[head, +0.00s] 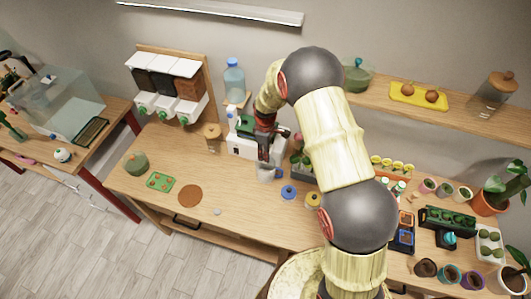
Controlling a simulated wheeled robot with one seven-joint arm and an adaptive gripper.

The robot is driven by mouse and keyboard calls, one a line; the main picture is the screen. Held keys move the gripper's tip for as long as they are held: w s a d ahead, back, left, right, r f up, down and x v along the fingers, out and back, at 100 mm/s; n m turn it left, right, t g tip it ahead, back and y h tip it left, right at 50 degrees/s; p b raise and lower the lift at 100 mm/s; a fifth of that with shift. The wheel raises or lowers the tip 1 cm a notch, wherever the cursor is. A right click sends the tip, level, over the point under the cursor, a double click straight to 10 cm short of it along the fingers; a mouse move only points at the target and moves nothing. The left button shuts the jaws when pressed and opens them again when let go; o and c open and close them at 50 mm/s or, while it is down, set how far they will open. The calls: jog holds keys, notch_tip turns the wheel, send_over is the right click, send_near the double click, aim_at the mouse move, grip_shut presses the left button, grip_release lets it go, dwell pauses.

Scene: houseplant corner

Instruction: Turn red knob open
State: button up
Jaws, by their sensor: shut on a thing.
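My gripper (263,143) is at the front of a white appliance (240,149) with a dark green top, standing against the wall at the back of the wooden counter. The gripper points down and its dark fingers are closed at the appliance's right part. The red knob is not clearly seen; the fingers and wrist cover the place where they grip, so how far it is turned cannot be told. A pale cup-like thing (266,174) stands just below the gripper, in front of the appliance.
A blue water bottle (234,78) stands behind the appliance, left of my arm. A dispenser rack (168,85) is further left. Blue (289,191) and yellow (313,199) small pots stand close in front at the right.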

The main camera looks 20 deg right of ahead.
grip_shut()
jog(key=shift+m+b, duration=0.35)
jog(key=shift+m, duration=0.05)
jog(key=m+b, duration=0.1)
jog(key=m, duration=0.1)
jog(key=shift+f+m+b, duration=0.1)
jog(key=shift+m+b, duration=0.3)
jog(key=m+b, duration=0.2)
jog(key=m, duration=0.2)
jog(key=shift+m, duration=0.3)
jog(key=m+b, duration=0.1)
jog(key=m, duration=0.3)
jog(key=shift+m+b, duration=0.3)
jog(key=shift+b, duration=0.05)
jog(key=m+b, duration=0.1)
jog(key=m, duration=0.3)
jog(key=shift+m, duration=0.7)
jog(key=o, duration=0.9)
grip_release()
